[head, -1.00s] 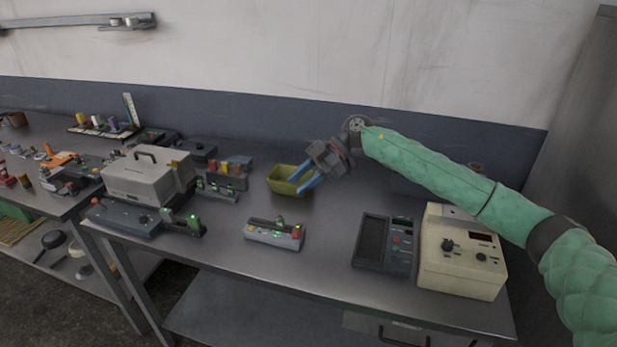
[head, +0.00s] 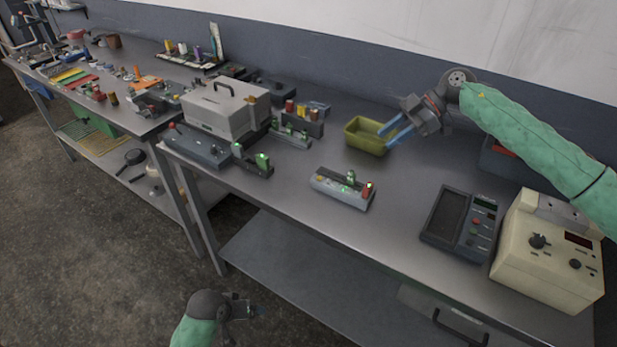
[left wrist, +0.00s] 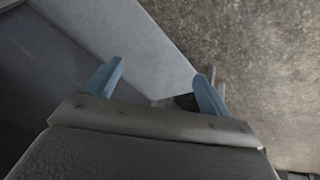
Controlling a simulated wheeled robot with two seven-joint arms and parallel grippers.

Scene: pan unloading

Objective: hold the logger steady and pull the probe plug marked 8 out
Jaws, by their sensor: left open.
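A small light-grey device (head: 336,193) with green lights and a red plug at its right end lies near the table's front edge; it looks like the logger. Its markings are too small to read, so I cannot tell which plug is 8. My right gripper (head: 388,131) has its blue fingers apart at the right rim of the olive bin (head: 356,143), behind the device, and holds nothing I can see. My left gripper (head: 258,311) is low in front of the table, well away from the device. In the left wrist view it is open and empty (left wrist: 158,78).
A dark handheld meter (head: 445,215) and a cream instrument box (head: 545,255) stand at the right. A grey case (head: 225,110) and dark devices with green lights (head: 252,161) stand at the left. The tabletop around the light-grey device is clear. A lower shelf (head: 300,262) lies underneath.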

